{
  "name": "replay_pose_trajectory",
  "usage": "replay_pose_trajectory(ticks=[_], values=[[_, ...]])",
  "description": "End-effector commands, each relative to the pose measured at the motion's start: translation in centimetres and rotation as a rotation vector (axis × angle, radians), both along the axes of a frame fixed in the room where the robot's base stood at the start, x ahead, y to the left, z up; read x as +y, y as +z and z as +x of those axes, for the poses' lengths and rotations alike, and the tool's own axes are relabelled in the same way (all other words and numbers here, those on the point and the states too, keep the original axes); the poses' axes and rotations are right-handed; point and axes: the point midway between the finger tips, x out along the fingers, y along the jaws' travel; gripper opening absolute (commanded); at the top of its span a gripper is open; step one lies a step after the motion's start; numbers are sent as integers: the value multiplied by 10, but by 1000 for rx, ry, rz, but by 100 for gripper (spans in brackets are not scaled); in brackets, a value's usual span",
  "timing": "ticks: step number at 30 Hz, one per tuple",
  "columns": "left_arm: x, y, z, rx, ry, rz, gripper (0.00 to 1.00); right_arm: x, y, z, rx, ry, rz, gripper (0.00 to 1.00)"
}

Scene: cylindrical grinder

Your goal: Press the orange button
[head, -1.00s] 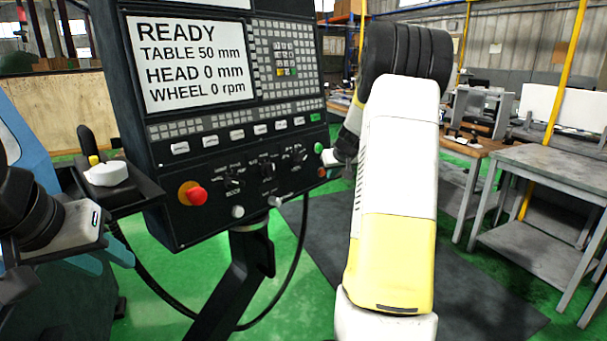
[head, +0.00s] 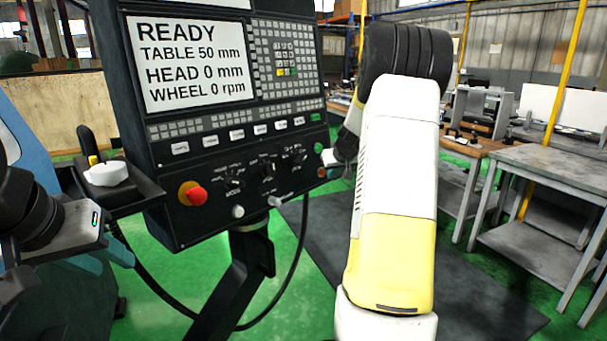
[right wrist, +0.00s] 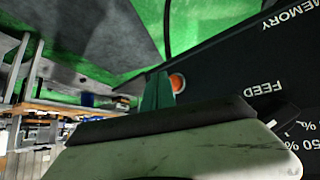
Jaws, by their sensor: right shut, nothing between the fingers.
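The orange button (head: 321,172) is small and round, low on the right edge of the dark control panel (head: 215,170). It shows large in the right wrist view (right wrist: 177,83), in a pale ring near the "FEED" label. My right gripper (head: 331,159) is at the panel's right edge, close to the button. Its teal fingers (right wrist: 157,91) are shut and empty, beside the button in the right wrist view. I cannot tell whether they touch it. My left gripper (head: 103,258), at the far left, has its teal fingers apart and is empty.
A green button (head: 318,148) sits just above the orange one. A red mushroom button (head: 193,194) and several knobs (head: 267,170) are further left. The screen (head: 190,62) reads READY. A grey table (head: 545,165) stands at the right. Green floor is open below the panel.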

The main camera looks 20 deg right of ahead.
Motion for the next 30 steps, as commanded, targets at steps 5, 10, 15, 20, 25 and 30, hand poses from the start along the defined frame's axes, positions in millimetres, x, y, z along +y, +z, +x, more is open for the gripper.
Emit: replay_pose_trajectory(ticks=[5,10,15,20,25,30], values=[[0,0,0,0,0,0,36,0,0,0,0,0,0,0],[0,0,0,0,0,0,36,1,0,2,0,1,-1,0],[0,0,0,0,0,0,36,4,-1,7,0,1,-1,0],[0,0,0,0,0,0,36,4,-1,8,0,1,-1,0],[0,0,0,0,0,0,36,4,-1,8,0,0,0,0],[0,0,0,0,0,0,36,4,-1,8,0,0,0,0]])
